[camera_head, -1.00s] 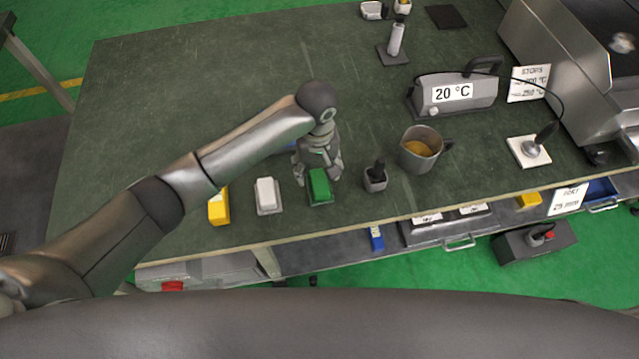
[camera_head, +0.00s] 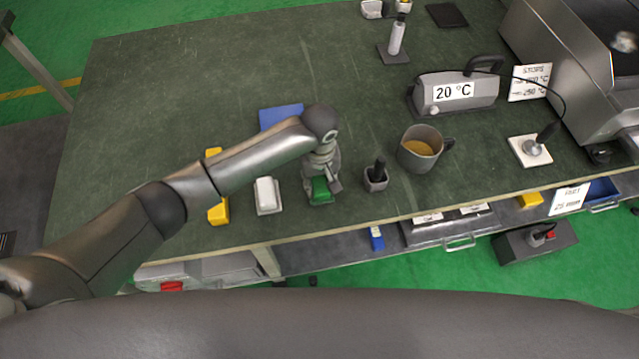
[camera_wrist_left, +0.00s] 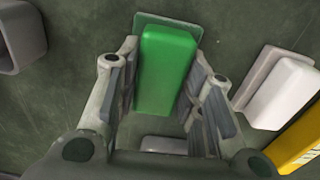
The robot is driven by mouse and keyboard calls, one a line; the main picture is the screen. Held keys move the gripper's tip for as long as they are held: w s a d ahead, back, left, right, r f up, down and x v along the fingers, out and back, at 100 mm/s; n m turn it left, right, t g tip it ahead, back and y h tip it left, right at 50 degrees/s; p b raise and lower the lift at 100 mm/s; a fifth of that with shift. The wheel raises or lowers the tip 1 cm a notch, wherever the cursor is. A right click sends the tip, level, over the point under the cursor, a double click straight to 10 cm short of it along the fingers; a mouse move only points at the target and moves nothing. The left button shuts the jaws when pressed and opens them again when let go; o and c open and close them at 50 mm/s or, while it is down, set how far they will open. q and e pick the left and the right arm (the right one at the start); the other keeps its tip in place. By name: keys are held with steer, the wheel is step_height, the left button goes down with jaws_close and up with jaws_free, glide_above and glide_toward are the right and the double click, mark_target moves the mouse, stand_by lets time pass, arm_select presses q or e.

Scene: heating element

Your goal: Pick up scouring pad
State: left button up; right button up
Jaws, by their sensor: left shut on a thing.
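The scouring pad, a green block (camera_head: 320,190), sits near the table's front edge in the head view. It also shows as a long green block (camera_wrist_left: 166,70) in the left wrist view, on a thin pale green base. My left gripper (camera_head: 321,184) is over it and shut on it, with one finger on each side. In the left wrist view the fingers of my left gripper (camera_wrist_left: 163,85) flank the block closely. The arm hides part of the block in the head view. My right gripper is not in view.
A small grey holder (camera_head: 376,181) is close on the right, then a metal jug (camera_head: 419,150). A blue sheet (camera_head: 279,116) lies behind the arm. The table's (camera_head: 170,90) back left is clear.

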mark_target(320, 181)
arm_select(q)
steer(key=shift+c, duration=1.3)
steer(key=shift+r, duration=0.5)
step_height(320, 181, up, 2)
steer(key=shift+r+p, duration=0.15)
steer(key=shift+p, duration=0.15)
steer(key=s+a+r+p, duration=0.2)
steer(key=s+a+r, duration=0.6)
steer(key=s, duration=0.3)
steer(key=shift+a+r, duration=0.3)
steer(key=shift+r, duration=0.55)
